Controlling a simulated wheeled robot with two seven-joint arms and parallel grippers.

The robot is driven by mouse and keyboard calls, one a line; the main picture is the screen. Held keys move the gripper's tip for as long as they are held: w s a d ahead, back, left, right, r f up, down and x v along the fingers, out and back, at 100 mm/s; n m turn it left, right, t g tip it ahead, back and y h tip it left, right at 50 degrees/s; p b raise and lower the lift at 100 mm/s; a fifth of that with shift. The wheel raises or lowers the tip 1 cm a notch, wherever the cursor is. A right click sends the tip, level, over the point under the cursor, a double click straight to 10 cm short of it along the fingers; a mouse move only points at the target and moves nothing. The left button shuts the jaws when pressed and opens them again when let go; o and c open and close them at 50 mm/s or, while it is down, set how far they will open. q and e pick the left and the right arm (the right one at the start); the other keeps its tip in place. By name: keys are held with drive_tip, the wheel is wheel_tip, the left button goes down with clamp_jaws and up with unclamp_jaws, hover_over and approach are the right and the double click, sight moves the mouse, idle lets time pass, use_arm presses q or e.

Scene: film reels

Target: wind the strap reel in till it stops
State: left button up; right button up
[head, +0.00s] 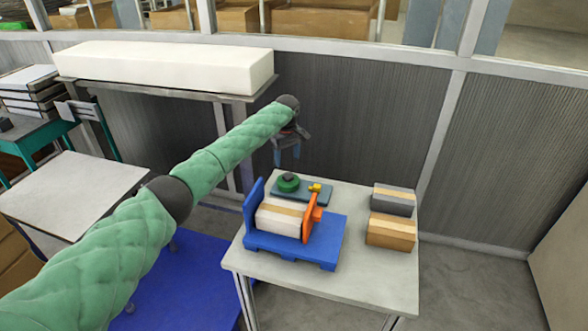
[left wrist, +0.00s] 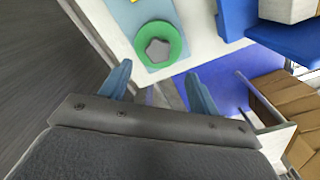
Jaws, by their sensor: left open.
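A green disc (head: 287,184) with a dark knob lies on a blue-grey plate (head: 314,195) at the back of the small table. It looks like the strap reel. In the left wrist view the green disc (left wrist: 173,36) has a grey star-shaped knob (left wrist: 158,51) on top. A yellow piece (head: 315,187) sits at the plate's right end. My left gripper (head: 287,158) is open and empty, above and behind the green disc, apart from it. Its two blue fingers (left wrist: 157,82) point toward the disc in the wrist view. My right gripper is not in view.
The table's front right (head: 375,280) is clear.

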sight(289, 175)
use_arm(q)
drive_tip(key=shift+d+f+p, duration=0.1)
drive_tip(key=shift+f+p, duration=0.2)
drive_tip(key=shift+f, duration=0.7)
wheel_tip(289, 175, down, 4)
drive_tip(key=shift+d+f+p, duration=0.15)
drive_tip(key=shift+f+p, duration=0.1)
drive_tip(key=shift+p, duration=0.65)
drive_tip(key=shift+f, duration=0.55)
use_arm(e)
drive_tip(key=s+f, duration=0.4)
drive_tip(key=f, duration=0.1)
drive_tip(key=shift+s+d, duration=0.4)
use_arm(q)
drive_tip(key=c, duration=1)
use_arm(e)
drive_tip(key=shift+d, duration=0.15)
